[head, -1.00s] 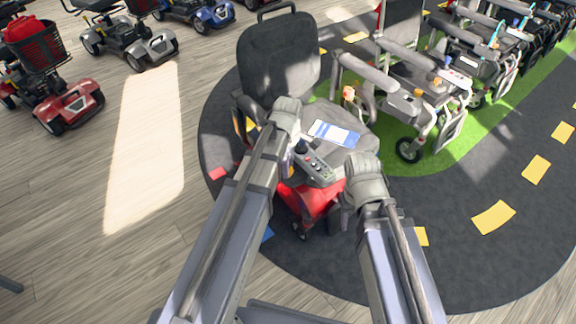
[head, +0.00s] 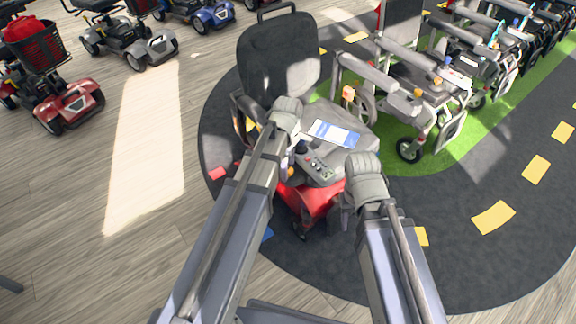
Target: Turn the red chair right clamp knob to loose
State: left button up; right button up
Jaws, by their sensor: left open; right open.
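The red chair is a power chair with a dark backrest (head: 280,55), a grey seat and a red base (head: 316,200). A blue and white card (head: 335,133) lies on the seat. A control panel with buttons (head: 319,165) shows between my arms. A small orange part (head: 291,171) shows beside my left forearm; I cannot tell whether it is a clamp knob. I cannot make out the right clamp knob. My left gripper (head: 287,106) is over the picture-left side of the seat, open. My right gripper (head: 363,164) is at the seat's front right, open. Their fingertips are hidden.
A row of grey wheelchairs (head: 415,92) stands close on the right, on a green strip (head: 480,135). A red scooter (head: 70,105) and a grey scooter (head: 150,48) stand at the upper left. Wooden floor on the left and dark track (head: 450,230) at lower right are clear.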

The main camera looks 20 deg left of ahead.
pick_arm(q)
notch_tip(320, 180, up, 8)
jog(key=p, duration=0.8)
jog(key=shift+f, duration=0.1)
pick_arm(e)
notch_tip(320, 180, up, 8)
jog(key=shift+f, duration=0.1)
